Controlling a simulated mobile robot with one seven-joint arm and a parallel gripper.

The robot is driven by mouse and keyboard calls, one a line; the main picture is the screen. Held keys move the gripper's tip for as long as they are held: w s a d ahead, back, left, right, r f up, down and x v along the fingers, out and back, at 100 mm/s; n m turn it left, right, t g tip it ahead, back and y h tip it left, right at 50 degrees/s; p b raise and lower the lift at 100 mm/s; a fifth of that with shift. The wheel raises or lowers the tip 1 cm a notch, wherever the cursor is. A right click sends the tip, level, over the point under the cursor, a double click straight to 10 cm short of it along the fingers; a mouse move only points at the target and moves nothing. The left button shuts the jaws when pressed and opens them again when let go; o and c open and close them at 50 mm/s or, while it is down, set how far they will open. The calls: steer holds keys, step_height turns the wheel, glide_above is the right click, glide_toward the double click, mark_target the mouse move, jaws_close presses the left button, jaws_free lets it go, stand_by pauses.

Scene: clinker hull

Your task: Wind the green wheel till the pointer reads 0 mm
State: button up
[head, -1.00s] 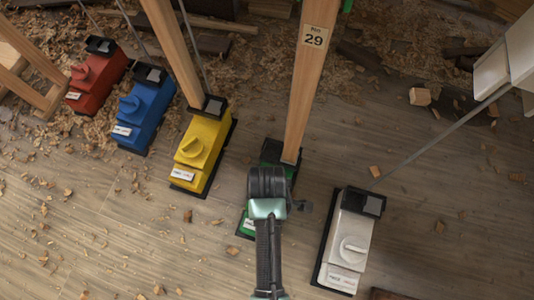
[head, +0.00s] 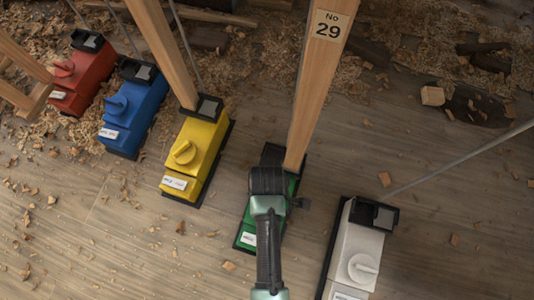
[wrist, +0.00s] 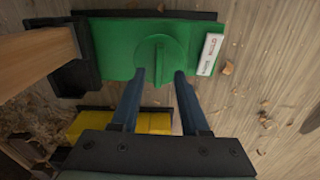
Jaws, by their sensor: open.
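The green wheel (wrist: 160,58), a round disc with a raised grip bar, sits on a green box (wrist: 108,48) with a white label (wrist: 210,53). In the head view my arm covers the wheel and much of the green box (head: 291,187). My gripper (wrist: 160,75) is open and empty. Its two blue fingers reach toward the wheel, one at each side of the bar's lower end; I cannot tell whether they touch it. A black housing (head: 272,154) is at the box's far end. No pointer or scale can be read in either view.
Yellow (head: 197,153), blue (head: 135,108) and red (head: 84,74) boxes stand to the left, a white box (head: 358,250) to the right. Wood shavings litter the floor.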

steer(key=shift+f+b, duration=0.8)
steer(key=shift+f, duration=0.85)
steer(key=shift+c, duration=0.3)
jaws_close()
